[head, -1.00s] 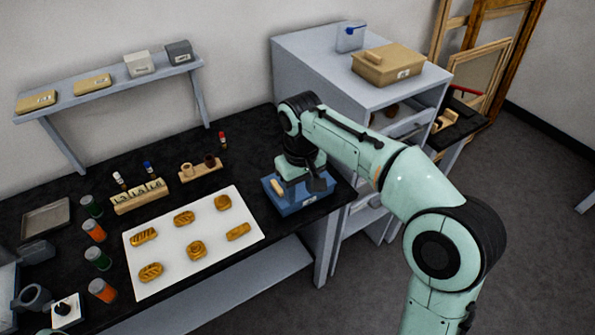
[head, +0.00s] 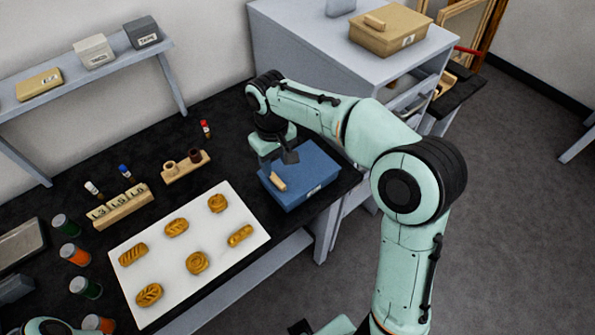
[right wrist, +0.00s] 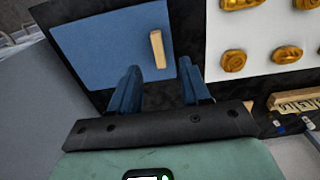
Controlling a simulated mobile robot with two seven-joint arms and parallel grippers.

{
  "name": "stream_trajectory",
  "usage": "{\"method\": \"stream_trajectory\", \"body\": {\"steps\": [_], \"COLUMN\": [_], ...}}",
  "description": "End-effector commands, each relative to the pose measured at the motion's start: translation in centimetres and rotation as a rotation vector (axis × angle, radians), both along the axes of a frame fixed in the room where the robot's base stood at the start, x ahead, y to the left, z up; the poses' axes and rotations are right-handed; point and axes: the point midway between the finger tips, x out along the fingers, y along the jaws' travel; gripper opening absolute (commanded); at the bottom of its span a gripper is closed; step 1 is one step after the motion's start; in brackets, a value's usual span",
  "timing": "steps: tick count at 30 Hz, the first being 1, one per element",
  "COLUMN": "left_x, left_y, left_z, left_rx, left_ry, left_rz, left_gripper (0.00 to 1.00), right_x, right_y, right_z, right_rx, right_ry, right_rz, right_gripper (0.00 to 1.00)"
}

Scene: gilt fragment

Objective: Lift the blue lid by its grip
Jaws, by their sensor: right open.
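The blue lid (head: 308,170) sits on a blue box at the right end of the black bench. Its grip (head: 277,182) is a short pale wooden bar near the lid's left edge. The lid (right wrist: 110,45) and grip (right wrist: 157,50) also show in the right wrist view. My right gripper (head: 278,160) is beside and above the lid's back left part. In the right wrist view its blue fingers (right wrist: 158,85) are apart and empty, with the grip between and beyond their tips. I cannot tell the exact height gap. My left gripper is not in view.
A white board (head: 190,250) with several golden pieces lies left of the box. A wooden holder (head: 185,168) and a numbered block (head: 122,207) stand behind it. The grey cabinet (head: 300,50) bearing a tan box (head: 390,30) rises behind my right arm.

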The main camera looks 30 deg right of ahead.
Motion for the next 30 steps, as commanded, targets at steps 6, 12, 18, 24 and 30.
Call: {"method": "stream_trajectory", "body": {"steps": [6, 12, 18, 24, 30], "left_x": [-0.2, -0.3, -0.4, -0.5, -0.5], "left_y": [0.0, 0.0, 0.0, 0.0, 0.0], "left_z": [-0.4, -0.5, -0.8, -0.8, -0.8], "left_rx": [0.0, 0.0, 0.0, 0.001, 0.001], "left_ry": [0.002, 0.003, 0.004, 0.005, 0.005], "left_rz": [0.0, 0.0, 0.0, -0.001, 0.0], "left_gripper": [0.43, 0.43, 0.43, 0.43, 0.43], "right_x": [0.0, 0.2, 0.3, 0.4, 0.4], "right_y": [0.0, -0.2, -0.3, -0.3, -0.3], "right_z": [-2.5, -4.5, -7.3, -7.8, -7.7], "right_rx": [0.0, -0.001, 0.0, 0.0, 0.0], "right_ry": [0.0, 0.004, 0.002, -0.002, -0.001], "right_rz": [0.0, 0.001, 0.0, 0.0, 0.0], "right_gripper": [0.47, 0.47, 0.47, 0.47, 0.21]}}
